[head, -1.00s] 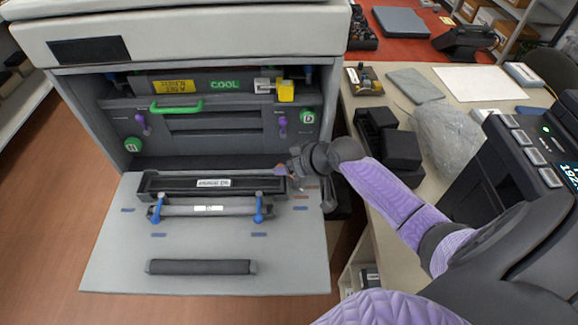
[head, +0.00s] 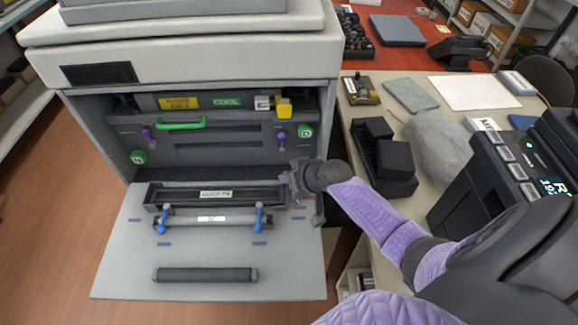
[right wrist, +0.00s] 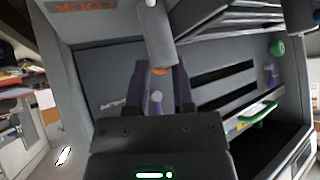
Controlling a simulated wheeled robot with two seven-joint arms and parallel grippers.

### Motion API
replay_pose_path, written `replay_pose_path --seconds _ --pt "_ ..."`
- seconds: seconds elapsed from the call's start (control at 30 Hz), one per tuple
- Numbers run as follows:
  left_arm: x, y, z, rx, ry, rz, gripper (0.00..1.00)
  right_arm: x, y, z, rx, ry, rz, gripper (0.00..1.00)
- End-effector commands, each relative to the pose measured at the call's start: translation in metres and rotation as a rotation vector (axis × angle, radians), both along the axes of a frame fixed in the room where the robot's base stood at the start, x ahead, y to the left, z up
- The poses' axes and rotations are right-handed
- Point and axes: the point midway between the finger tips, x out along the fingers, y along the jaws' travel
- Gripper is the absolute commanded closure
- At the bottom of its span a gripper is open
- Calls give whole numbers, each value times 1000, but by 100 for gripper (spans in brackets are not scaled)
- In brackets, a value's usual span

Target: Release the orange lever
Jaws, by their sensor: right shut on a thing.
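My right gripper (head: 291,186) is at the right end of a long dark cartridge (head: 180,198) on the printer's lowered door, and its fingers are small and blurred there. In the right wrist view, the two purple fingers of the right gripper (right wrist: 160,78) are shut on the orange lever (right wrist: 160,71). Orange LOCK lettering (right wrist: 84,6) shows on the panel at upper left. My left gripper is not in view.
The lowered door (head: 120,260) also bears a light bar with two blue levers (head: 259,217) and a dark roller (head: 205,274). The open printer bay has a green handle (head: 181,125) and a yellow block (head: 284,108). A cluttered table (head: 450,90) stands to the right.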

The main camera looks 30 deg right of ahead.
Motion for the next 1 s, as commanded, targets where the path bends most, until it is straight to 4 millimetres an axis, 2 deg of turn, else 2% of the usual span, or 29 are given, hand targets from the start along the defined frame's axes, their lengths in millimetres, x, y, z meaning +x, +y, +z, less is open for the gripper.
replay_pose_path --seconds 0.03,0.13,0.3,0.57,0.6,0.77,1.0 --pt "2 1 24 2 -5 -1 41 -1 0 13 6 3 -56 100" --pt "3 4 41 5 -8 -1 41 -2 -4 10 8 3 -172 100" --pt "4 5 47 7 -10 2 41 -3 -7 4 6 -2 -263 100" --pt "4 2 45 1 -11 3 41 -3 -8 1 2 -2 -268 100" --pt "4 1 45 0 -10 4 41 -3 -8 1 2 -2 -267 69" --pt "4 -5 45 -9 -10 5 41 -3 -8 1 2 -1 -267 35" --pt "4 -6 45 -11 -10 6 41 -4 -8 1 2 -1 -267 34"
